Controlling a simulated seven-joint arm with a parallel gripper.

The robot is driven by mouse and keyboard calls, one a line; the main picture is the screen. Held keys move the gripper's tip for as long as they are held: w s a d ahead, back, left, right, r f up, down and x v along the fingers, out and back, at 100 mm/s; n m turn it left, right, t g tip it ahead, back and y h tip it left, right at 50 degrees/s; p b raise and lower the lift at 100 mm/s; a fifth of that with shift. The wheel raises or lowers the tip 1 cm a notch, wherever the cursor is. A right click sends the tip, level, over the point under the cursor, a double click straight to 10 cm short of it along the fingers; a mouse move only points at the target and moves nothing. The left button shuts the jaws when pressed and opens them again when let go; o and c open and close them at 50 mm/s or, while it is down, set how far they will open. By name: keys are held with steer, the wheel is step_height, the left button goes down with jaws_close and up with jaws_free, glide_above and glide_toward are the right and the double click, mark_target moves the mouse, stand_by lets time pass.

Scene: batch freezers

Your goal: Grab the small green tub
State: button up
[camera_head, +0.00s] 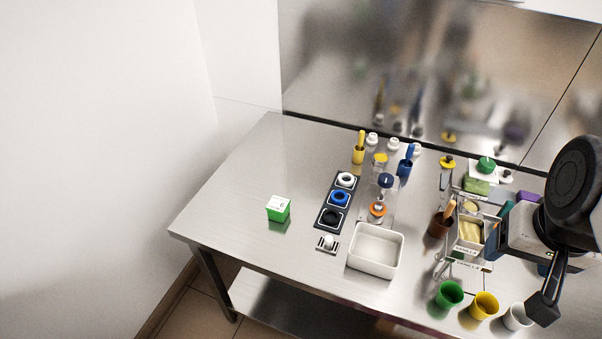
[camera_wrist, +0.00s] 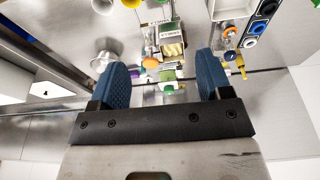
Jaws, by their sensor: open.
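A small green tub (camera_head: 449,293), open at the top and shaped like a cup, stands upright near the table's front edge in the head view. A yellow tub (camera_head: 484,305) and a white one (camera_head: 517,317) stand to its right. In the wrist view a part of the green tub (camera_wrist: 132,3) shows at the top edge, beside the yellow one (camera_wrist: 102,6). My gripper (camera_wrist: 165,82) is open, its two blue fingers wide apart with nothing held. It is above the right part of the table, apart from the green tub. In the head view my arm mostly hides the fingers.
A clear rack (camera_head: 470,238) with cartons and a brown cup with a stick (camera_head: 441,221) stand behind the tubs. A white bin (camera_head: 376,250) is to their left. A green-and-white box (camera_head: 278,209) stands alone further left, with bare table around it. A steel wall backs the table.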

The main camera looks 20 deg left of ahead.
steer(key=shift+o, duration=0.3)
steer(key=shift+o, duration=1.3)
steer(key=w+a+f+m+g+y, duration=0.2)
steer(key=w+a+f+m+y, duration=0.15)
steer(key=a, duration=0.45)
steer(key=w+a+f+m+g+y, duration=0.1)
steer(key=w+a+f+m+y, duration=0.2)
steer(key=a, duration=0.5)
steer(key=w+a+f+m+g+y, duration=0.1)
steer(key=w+a+f+g+y, duration=0.15)
steer(key=w+a+f, duration=0.45)
steer(key=m+t+y, duration=0.3)
steer(key=m+y, duration=0.2)
steer(key=m, duration=0.5)
glide_toward(279, 204)
steer(key=x, duration=0.2)
steer(key=shift+w+a, duration=0.1)
steer(key=shift+a, duration=0.35)
steer(key=shift+x, duration=1.3)
